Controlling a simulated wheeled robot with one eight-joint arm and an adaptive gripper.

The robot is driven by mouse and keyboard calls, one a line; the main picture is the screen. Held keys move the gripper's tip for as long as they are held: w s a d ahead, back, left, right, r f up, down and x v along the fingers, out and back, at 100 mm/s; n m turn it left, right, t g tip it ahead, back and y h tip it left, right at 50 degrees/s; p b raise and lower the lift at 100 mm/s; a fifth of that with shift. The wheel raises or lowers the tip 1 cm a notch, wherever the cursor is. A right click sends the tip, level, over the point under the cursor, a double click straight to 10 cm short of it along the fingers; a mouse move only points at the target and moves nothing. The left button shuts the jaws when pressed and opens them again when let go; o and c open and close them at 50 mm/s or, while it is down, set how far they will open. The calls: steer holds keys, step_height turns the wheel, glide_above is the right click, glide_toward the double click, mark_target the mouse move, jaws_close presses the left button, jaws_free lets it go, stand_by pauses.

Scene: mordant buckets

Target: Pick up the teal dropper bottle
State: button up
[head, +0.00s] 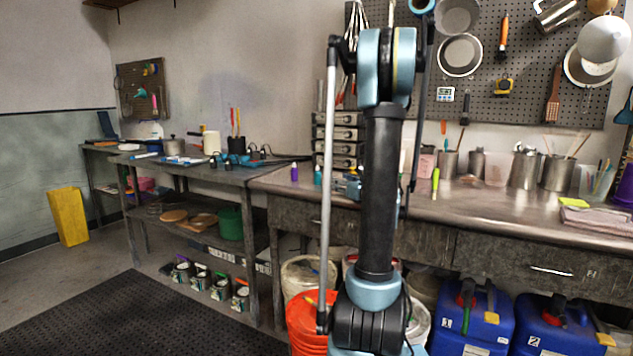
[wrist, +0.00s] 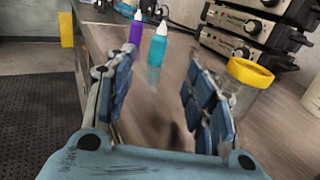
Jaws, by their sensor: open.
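The teal dropper bottle (wrist: 157,48) stands upright on the workbench in the wrist view, with a white tip. In the head view a small part of it (head: 318,176) shows just left of my arm. A purple dropper bottle (wrist: 136,30) stands close beside it on the left, and it also shows in the head view (head: 294,173). My gripper (wrist: 155,80) is open and empty, with its blue-padded fingers apart. The teal bottle appears beyond the fingertips, between them in the picture, and is not touched. My gripper is not clearly visible in the head view.
A jar with a yellow rim (wrist: 250,73) stands right beside my right finger. Grey stacked devices (wrist: 250,25) stand behind it on the right. The bench top (wrist: 150,110) between the fingers is clear. The bench's left edge drops to the floor.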

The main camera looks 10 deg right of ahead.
mark_target(320, 173)
steer(key=x, duration=1.7)
steer(key=shift+w+d, duration=0.1)
steer(key=c, duration=1.2)
